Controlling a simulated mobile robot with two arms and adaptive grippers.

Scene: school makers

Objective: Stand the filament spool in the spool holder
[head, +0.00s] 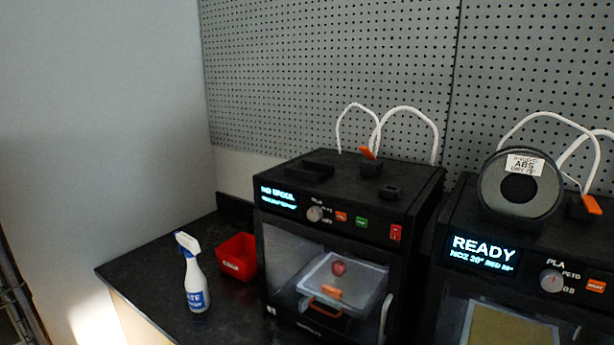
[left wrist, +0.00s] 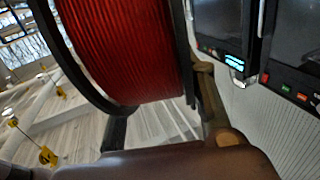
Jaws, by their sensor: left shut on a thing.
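A spool of red filament (left wrist: 125,50) with dark flanges fills the upper middle of the left wrist view. My left gripper (left wrist: 165,112) is shut on it at its lower edge; the exact contact is partly hidden. Neither gripper shows in the head view, nor does the red spool. In the head view, the left printer (head: 335,235) has a display that reads no spool. A low dark block (head: 305,169) on its top, near the front left, may be the spool holder; it looks empty. My right gripper is not in view.
The right printer (head: 555,262) shows READY and carries a grey spool (head: 491,184) labelled ABS. White tubes (head: 422,118) arch above the printers before a pegboard (head: 330,70). A spray bottle (head: 196,285) and red bin (head: 237,262) stand on the dark counter (head: 150,268).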

